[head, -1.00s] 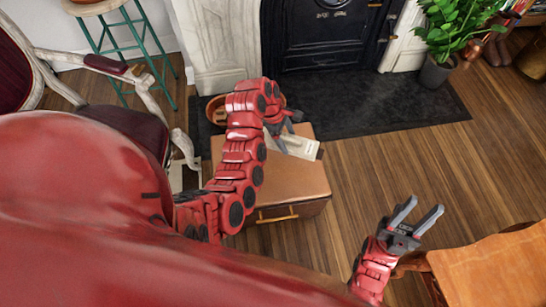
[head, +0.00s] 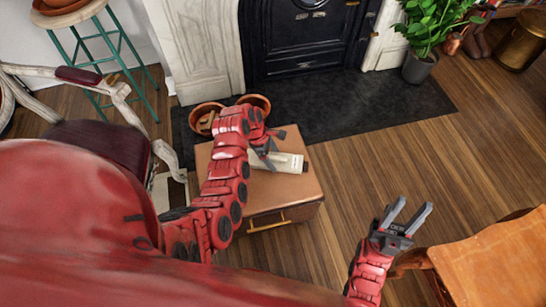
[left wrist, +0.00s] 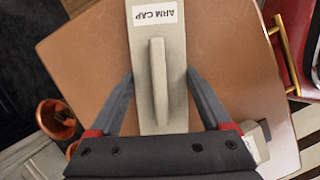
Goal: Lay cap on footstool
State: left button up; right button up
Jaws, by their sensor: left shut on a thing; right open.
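The cap (left wrist: 158,95) is a beige tapered piece with a raised ridge and an "ARM CAP" label. It also shows in the head view (head: 288,162), over the brown box top. My left gripper (left wrist: 160,78) is shut on the cap, one finger at each long side; it shows in the head view (head: 264,150). I cannot tell if the cap touches the box. A low piece with an orange-brown top (head: 498,262) and wooden leg at lower right may be the footstool; I cannot be sure. My right gripper (head: 404,214) is open and empty beside it.
The brown box (head: 285,193) has a brass handle. Terracotta pots (head: 205,117) sit behind it near the black fireplace (head: 300,40). A carved armchair (head: 110,140) stands left, with a teal-legged stool (head: 110,50) behind. A potted plant (head: 420,68) is at the back right. Wood floor between is clear.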

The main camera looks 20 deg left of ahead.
pick_arm(q)
jog(key=o, duration=1.2)
